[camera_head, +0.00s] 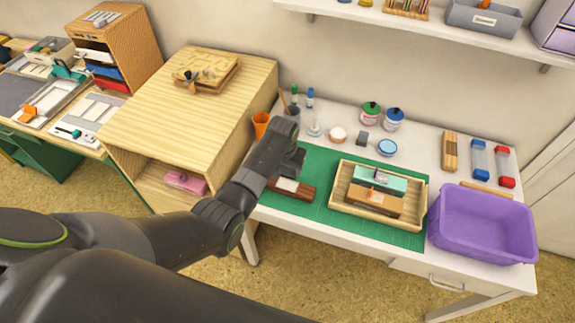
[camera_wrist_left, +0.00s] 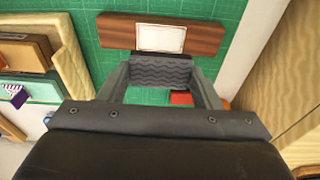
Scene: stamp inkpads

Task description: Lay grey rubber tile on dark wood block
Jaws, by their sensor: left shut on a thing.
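The dark wood block (camera_head: 306,193) lies on the green cutting mat near its left end, with a pale square patch on its top face. In the left wrist view the block (camera_wrist_left: 115,31) lies just beyond my fingertips, its pale patch (camera_wrist_left: 161,38) uncovered. In the wrist view the gripper (camera_wrist_left: 160,80) is shut on the grey rubber tile (camera_wrist_left: 160,71), which has a wavy ribbed face. The tile appears apart from the patch; its height is unclear. My right gripper is out of view.
A wooden tray (camera_head: 345,207) with teal and brown blocks stands right of the dark block on the mat (camera_head: 300,220). A purple tub (camera_head: 482,228) is farther right. An orange cup (camera_head: 261,122), jars and bottles stand behind. A wooden cabinet (camera_head: 205,105) is left.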

